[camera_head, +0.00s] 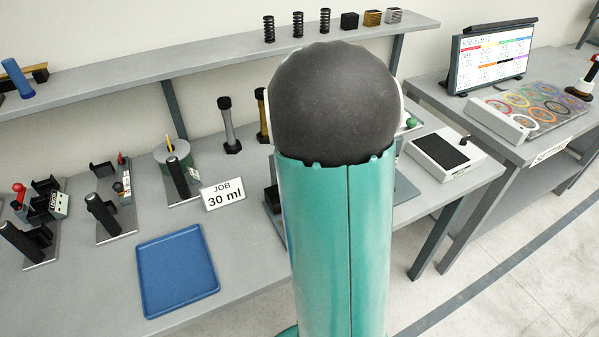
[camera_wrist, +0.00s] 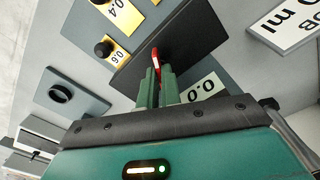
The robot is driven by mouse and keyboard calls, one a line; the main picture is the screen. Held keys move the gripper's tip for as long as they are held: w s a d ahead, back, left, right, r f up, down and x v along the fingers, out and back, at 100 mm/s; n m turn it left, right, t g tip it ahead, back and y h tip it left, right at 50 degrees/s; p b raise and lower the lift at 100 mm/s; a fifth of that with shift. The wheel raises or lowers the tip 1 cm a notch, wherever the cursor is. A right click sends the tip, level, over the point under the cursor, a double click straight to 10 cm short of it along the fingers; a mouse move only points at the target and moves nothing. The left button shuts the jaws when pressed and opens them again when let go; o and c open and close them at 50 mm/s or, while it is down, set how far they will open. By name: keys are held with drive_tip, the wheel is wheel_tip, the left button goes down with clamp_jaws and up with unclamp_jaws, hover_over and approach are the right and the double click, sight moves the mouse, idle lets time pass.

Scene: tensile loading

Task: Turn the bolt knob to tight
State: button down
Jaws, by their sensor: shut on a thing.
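In the wrist view, my gripper (camera_wrist: 157,82) has its two green fingers close together around a narrow red piece (camera_wrist: 156,62) with a white mark. The red piece stands out beyond the fingertips, in front of a dark plate (camera_wrist: 185,42). I cannot tell whether this red piece is the bolt knob, and no tight mark is readable. A label reading 0.0 (camera_wrist: 202,90) lies just right of the fingers. In the head view my own arm covers the middle, and my gripper is hidden.
In the wrist view, a round black knob (camera_wrist: 104,48) sits by a 0.6 label. A grey box (camera_head: 445,152) stands right of my arm.

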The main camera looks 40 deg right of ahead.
drive_tip(key=c, duration=1.6)
unclamp_jaws()
drive_tip(key=shift+r, duration=0.15)
wheel_tip(320, 180, up, 14)
drive_tip(key=shift+f, duration=0.2)
drive_tip(key=s+a+n+t, duration=0.2)
drive_tip(key=s+a+n, duration=0.2)
drive_tip(key=a, duration=0.9)
drive_tip(key=s+a+n+t, duration=0.3)
drive_tip(key=s+a+n, duration=0.2)
drive_tip(key=a, duration=0.9)
drive_tip(key=shift+s+f+t, duration=0.15)
drive_tip(key=shift+s+t, duration=0.15)
drive_tip(key=shift+s, duration=0.8)
